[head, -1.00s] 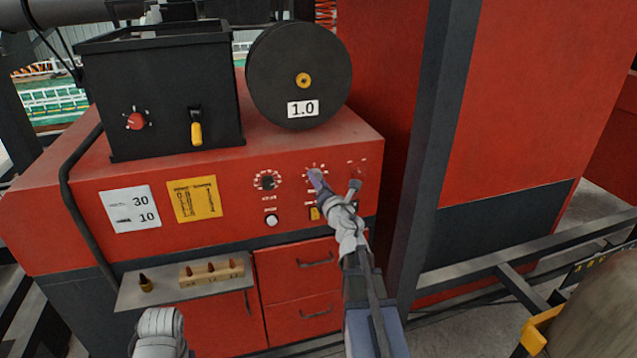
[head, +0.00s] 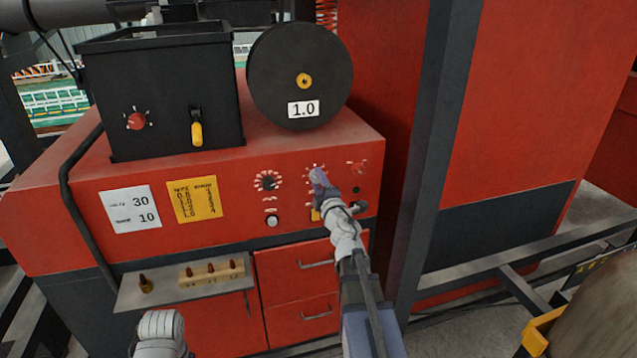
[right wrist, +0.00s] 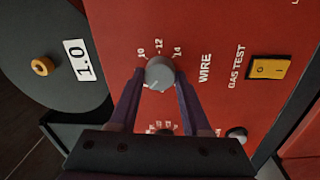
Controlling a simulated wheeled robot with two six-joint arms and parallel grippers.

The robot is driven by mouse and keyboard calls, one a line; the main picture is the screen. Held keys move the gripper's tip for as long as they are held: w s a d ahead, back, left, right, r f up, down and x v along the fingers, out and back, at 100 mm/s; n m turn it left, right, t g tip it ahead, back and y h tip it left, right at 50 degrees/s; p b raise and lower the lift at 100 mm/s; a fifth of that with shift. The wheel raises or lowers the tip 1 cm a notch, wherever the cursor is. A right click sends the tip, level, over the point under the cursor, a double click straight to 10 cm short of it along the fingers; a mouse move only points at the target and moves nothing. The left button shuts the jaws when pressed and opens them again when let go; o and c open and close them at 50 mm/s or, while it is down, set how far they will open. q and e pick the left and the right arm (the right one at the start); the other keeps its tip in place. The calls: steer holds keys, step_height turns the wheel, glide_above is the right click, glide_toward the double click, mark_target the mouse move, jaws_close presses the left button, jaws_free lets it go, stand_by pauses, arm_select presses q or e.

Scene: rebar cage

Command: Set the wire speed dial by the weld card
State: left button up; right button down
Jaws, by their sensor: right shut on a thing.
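In the head view the gripper hides most of the dial. A white card (head: 131,209) reading 30 and 10 and a yellow chart card (head: 195,199) are on the red panel, their small print unreadable. My left gripper is out of view.
Another dial (head: 267,181) sits left of my gripper, above a white button (head: 272,221). A yellow gas test switch (right wrist: 270,68) is close by. A black spool (head: 280,75) marked 1.0 stands above. A shelf (head: 150,297) holds small nozzles. A dark post (head: 432,150) rises at right.

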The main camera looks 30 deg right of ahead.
steer(key=m, duration=0.5)
steer(key=shift+h, duration=0.3)
steer(key=m, duration=0.4)
steer(key=shift+r+m+g, duration=0.1)
steer(key=shift+m+g, duration=0.2)
steer(key=m+p, duration=0.1)
steer(key=m, duration=0.3)
steer(key=shift+m+h, duration=0.3)
steer(key=shift+m, duration=2.3)
steer(key=shift+c, duration=1.8)
jaws_free()
